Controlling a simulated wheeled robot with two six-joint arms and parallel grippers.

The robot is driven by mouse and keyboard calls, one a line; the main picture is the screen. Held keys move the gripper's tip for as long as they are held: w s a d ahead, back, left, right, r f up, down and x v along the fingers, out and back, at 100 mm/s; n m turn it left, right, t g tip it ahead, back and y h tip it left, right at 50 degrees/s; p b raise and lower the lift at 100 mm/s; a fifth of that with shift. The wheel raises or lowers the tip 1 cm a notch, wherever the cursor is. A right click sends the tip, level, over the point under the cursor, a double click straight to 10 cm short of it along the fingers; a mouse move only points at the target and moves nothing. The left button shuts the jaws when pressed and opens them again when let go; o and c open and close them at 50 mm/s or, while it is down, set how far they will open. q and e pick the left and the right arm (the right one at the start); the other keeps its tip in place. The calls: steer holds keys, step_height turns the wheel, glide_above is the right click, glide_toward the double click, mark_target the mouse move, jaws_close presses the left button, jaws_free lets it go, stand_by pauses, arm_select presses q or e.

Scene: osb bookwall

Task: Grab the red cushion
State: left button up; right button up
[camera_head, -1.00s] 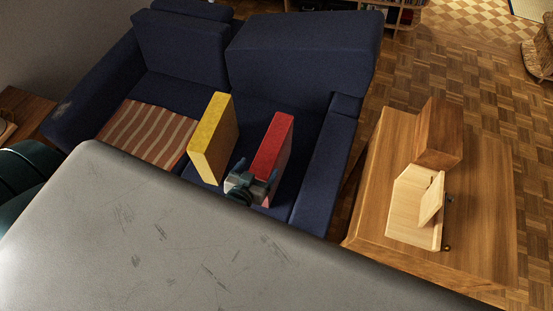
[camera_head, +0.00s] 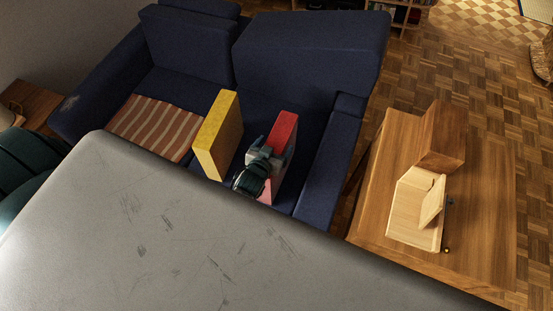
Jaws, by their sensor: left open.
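The red cushion (camera_head: 286,128) stands upright on its edge on the seat of the dark blue sofa (camera_head: 310,55), near the sofa's right armrest. My left gripper (camera_head: 268,154) is at the cushion's near upper part, with its fingers open and reaching around it. I cannot tell whether the fingers touch it. The gripper and wrist hide part of the cushion's near end. My right gripper is not in view.
A yellow cushion (camera_head: 218,136) stands upright just left of the red one. A striped cloth (camera_head: 155,127) lies on the left seat. A wooden table (camera_head: 480,220) at the right holds a dark wooden block (camera_head: 442,134) and a pale wooden box (camera_head: 412,210). My grey body fills the foreground.

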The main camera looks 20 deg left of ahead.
arm_select(q)
steer(key=c, duration=1.6)
steer(key=shift+r, duration=0.2)
